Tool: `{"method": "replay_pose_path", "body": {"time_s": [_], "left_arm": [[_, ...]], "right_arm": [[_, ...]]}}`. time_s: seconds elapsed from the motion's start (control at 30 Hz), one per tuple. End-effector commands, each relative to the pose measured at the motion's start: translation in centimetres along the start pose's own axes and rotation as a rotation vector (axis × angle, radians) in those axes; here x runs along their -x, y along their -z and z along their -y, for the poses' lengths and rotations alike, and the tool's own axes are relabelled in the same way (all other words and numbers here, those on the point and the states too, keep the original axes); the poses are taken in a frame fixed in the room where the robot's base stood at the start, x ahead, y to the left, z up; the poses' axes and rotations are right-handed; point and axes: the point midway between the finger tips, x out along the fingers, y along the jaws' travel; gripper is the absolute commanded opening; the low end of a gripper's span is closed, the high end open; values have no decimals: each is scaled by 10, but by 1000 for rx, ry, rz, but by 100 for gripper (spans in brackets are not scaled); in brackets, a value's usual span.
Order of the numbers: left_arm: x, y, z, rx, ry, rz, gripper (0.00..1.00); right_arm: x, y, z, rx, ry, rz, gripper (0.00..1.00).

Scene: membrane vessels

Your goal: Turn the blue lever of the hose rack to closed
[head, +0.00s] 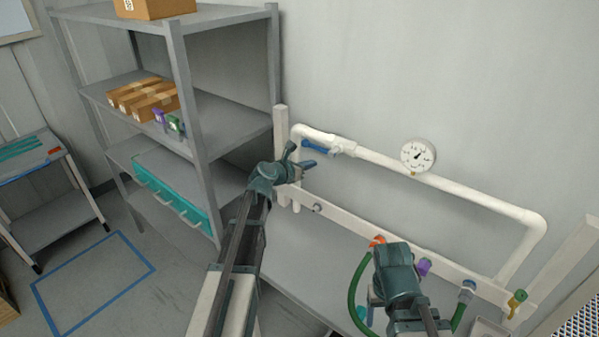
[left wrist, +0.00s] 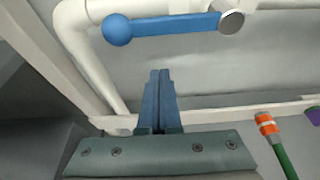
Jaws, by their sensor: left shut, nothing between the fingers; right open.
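The blue lever (head: 318,147) sits on the white pipe (head: 460,190) of the hose rack, near the pipe's upper left bend. In the left wrist view the lever (left wrist: 172,25) lies roughly along the pipe, with a round blue knob at its left end and a grey pivot cap at its right. My left gripper (head: 304,163) is shut and empty, just below the lever; its fingers (left wrist: 160,90) point up towards the lever with a gap between. My right gripper (head: 378,243) is low at the front of the rack, near an orange hose fitting; its fingers are mostly hidden.
A pressure gauge (head: 418,155) stands on the pipe to the right. A green hose (head: 354,290) hangs from the lower rail, with purple and yellow fittings nearby. A grey shelf unit (head: 190,100) with boxes stands close on the left. Bare wall lies behind the pipe.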

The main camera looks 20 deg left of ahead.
Motion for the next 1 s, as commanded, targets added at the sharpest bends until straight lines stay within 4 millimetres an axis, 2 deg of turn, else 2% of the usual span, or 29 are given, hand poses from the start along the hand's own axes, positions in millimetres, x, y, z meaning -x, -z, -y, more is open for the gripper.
{"method": "replay_pose_path", "body": {"time_s": [0.03,0.3,0.83,1.0], "left_arm": [[7,-14,0,0,0,0,0],[15,-35,0,0,0,0,0],[16,-38,0,-1,0,-1,0],[14,-40,8,-18,-4,-2,0]], "right_arm": [[16,-1,-1,-1,0,0,68],[38,-2,-3,-7,1,0,68],[41,-2,-4,-9,2,0,68],[43,-2,-4,-9,2,0,68]]}}
